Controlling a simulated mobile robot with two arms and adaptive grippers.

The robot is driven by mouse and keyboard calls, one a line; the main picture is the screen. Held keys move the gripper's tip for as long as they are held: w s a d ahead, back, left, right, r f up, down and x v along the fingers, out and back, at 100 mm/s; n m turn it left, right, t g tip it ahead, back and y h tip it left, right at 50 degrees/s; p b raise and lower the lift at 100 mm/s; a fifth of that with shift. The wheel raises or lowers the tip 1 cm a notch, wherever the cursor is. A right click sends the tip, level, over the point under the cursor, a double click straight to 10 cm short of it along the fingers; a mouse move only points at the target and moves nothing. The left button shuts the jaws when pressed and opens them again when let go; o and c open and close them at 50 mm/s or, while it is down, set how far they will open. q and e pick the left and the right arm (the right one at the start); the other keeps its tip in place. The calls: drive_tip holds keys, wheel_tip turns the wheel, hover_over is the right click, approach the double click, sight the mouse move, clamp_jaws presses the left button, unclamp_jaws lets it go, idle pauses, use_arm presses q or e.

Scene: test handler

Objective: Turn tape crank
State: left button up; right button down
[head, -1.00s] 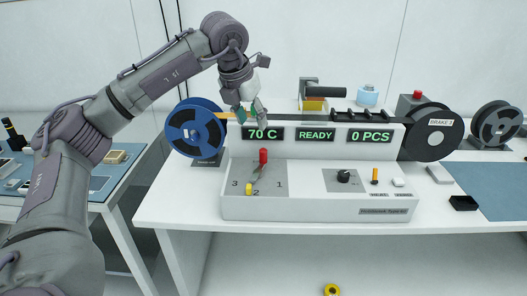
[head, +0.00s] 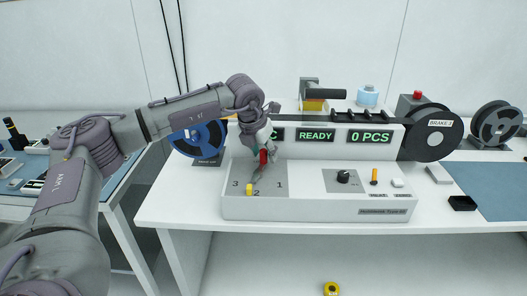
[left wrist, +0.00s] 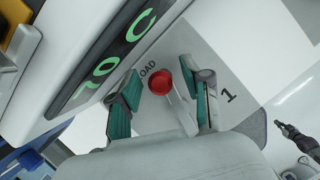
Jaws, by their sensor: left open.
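The tape crank has a red knob (head: 264,157) on a grey arm (head: 257,175), over a grey plate (head: 273,182) marked 1, 2 and 3 on the white machine. My left gripper (head: 262,149) is at the red knob. In the left wrist view the knob (left wrist: 160,82) sits between the two open, green-padded fingers (left wrist: 166,92), with gaps visible on both sides. The word LOAD is partly seen beside it.
The display (head: 315,136) reads READY, with 0 PCS beside it; my gripper covers part of the temperature display. A blue reel (head: 205,140) is at left, a dark reel (head: 432,132) at right. A black dial (head: 343,176) and an orange switch (head: 374,176) are on the front.

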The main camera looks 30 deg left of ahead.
use_arm(q)
clamp_jaws()
drive_tip(key=shift+d, duration=0.1)
